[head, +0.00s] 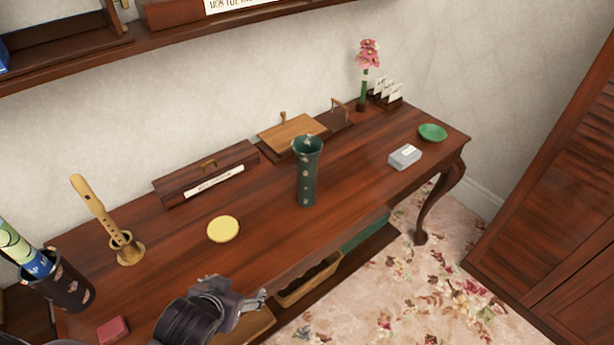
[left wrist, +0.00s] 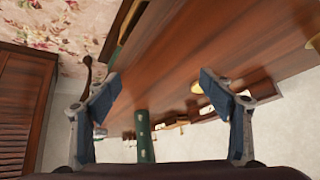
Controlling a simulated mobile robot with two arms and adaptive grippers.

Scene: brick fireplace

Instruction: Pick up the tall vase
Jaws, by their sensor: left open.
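The tall vase (head: 307,172) is dark green with pale flower spots and a flared rim. It stands upright on the wooden table (head: 360,180), near the middle and towards the front edge. My left gripper (head: 258,296) is in front of the table, nearer to me and to the left of the vase. In the left wrist view its two fingers (left wrist: 162,82) are spread wide with nothing between them. My right gripper does not show.
A yellow disc (head: 223,229) lies left of the vase. Behind are a brown box (head: 205,174) and a wooden board (head: 292,132). A grey box (head: 405,157) and green bowl (head: 432,132) are right. A recorder stand (head: 129,250) is left. A shelf (head: 150,42) hangs above.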

